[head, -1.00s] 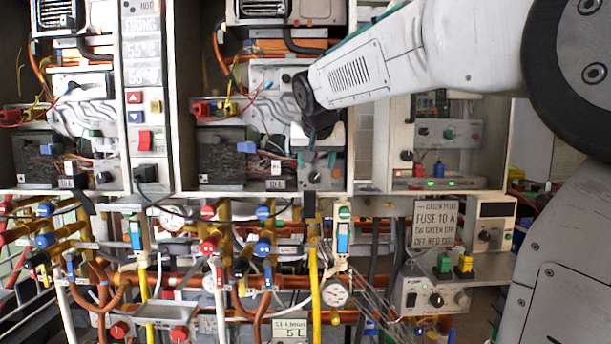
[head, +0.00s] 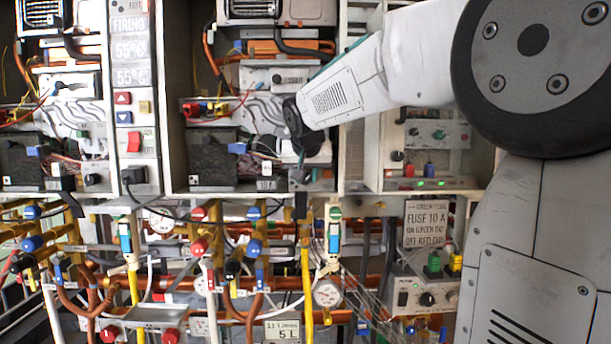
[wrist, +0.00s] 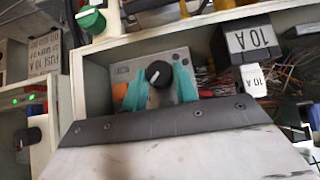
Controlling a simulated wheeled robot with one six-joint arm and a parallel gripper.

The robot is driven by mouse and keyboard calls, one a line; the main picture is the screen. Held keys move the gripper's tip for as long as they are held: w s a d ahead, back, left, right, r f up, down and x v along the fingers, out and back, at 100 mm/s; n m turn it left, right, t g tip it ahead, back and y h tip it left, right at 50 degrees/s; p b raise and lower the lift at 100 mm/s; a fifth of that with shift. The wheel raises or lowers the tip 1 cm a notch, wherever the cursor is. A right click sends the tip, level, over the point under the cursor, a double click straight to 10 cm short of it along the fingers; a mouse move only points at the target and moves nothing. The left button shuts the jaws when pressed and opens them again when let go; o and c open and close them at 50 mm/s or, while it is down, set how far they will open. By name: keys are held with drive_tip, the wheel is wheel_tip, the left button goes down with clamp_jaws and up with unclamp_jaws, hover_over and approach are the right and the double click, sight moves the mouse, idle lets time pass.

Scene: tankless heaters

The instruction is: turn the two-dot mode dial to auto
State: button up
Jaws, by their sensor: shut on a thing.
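In the wrist view a round black dial (wrist: 158,73) with a white pointer line sits on a small grey plate (wrist: 176,56). The teal fingers of my gripper (wrist: 160,84) stand on either side of the dial and are shut on it. The dial's dot marks and position labels cannot be read. In the head view my gripper (head: 301,170) reaches to the lower right of the middle heater cabinet; its fingertips are small there, and the dial is hard to make out.
Cream cabinet walls (wrist: 98,92) stand close around the gripper. A block labelled 10A (wrist: 250,38) and loose wires lie beside the plate in the wrist view. A green knob (wrist: 91,19) is near the top left. Pipes and coloured valves (head: 256,248) fill the space below the cabinets.

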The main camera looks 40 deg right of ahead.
drive_tip(key=shift+a, duration=0.15)
drive_tip(key=shift+w+a+n+g+h, duration=0.2)
drive_tip(key=shift+n+g+h, duration=0.45)
drive_tip(key=shift+h, duration=0.35)
drive_tip(key=n+g+h, duration=0.1)
drive_tip(key=h, duration=0.1)
drive_tip(key=n+h, duration=0.1)
drive_tip(key=h, duration=0.1)
drive_tip(key=shift+w+a+f+n+g, duration=0.15)
drive_tip(key=shift+f+n+g, duration=0.1)
drive_tip(key=shift+g, duration=0.1)
drive_tip(key=o, duration=1)
drive_tip(key=shift+r, duration=0.1)
drive_tip(key=v, duration=0.7)
drive_tip(key=shift+a+r, duration=0.1)
drive_tip(key=shift+a, duration=0.25)
